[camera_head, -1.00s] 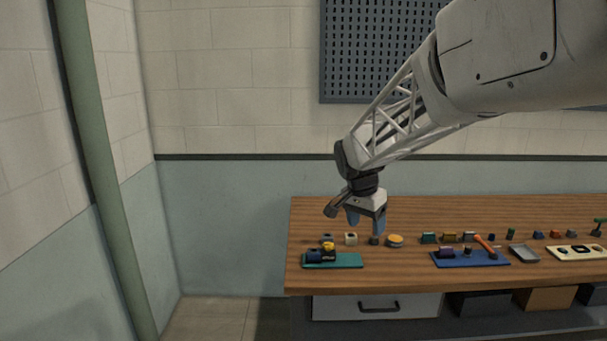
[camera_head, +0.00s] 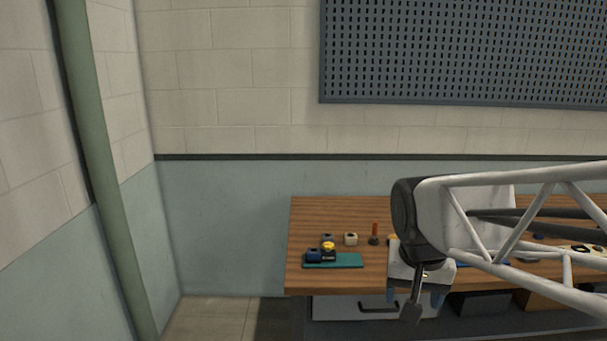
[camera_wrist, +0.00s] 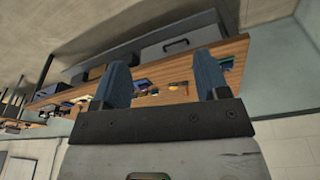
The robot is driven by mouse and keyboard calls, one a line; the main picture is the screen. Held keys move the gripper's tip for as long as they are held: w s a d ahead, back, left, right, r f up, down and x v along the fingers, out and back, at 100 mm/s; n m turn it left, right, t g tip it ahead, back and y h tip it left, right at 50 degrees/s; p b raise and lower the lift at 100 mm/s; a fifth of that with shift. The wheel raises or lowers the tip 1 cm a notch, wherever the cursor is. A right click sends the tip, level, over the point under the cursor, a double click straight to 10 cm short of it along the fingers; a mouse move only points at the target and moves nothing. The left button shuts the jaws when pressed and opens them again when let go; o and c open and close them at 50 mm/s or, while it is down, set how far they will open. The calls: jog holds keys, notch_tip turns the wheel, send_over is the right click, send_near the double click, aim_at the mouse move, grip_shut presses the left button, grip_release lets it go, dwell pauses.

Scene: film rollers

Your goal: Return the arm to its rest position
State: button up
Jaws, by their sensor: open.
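My gripper (camera_head: 414,295) is in front of the bench's front edge in the head view, pointing down, with nothing between its fingers. In the wrist view its two blue fingers (camera_wrist: 162,85) stand wide apart, with the bench (camera_wrist: 180,93) well beyond them. In the head view a teal mat (camera_head: 345,260) lies at the left end of the wooden bench (camera_head: 310,215), with a dark blue and yellow part (camera_head: 328,248) on it.
A cream block (camera_head: 350,239) and a dark piece with an orange-brown upright (camera_head: 375,233) stand behind the mat. A drawer (camera_head: 340,308) is under the bench top. A green post (camera_head: 95,170) stands at the left. The floor between post and bench is clear.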

jog(key=s+f+n, duration=0.2)
jog(key=s+f, duration=0.1)
jog(key=s, duration=0.7)
jog(key=shift+f+n+y, duration=0.15)
jog(key=shift+n+y, duration=0.15)
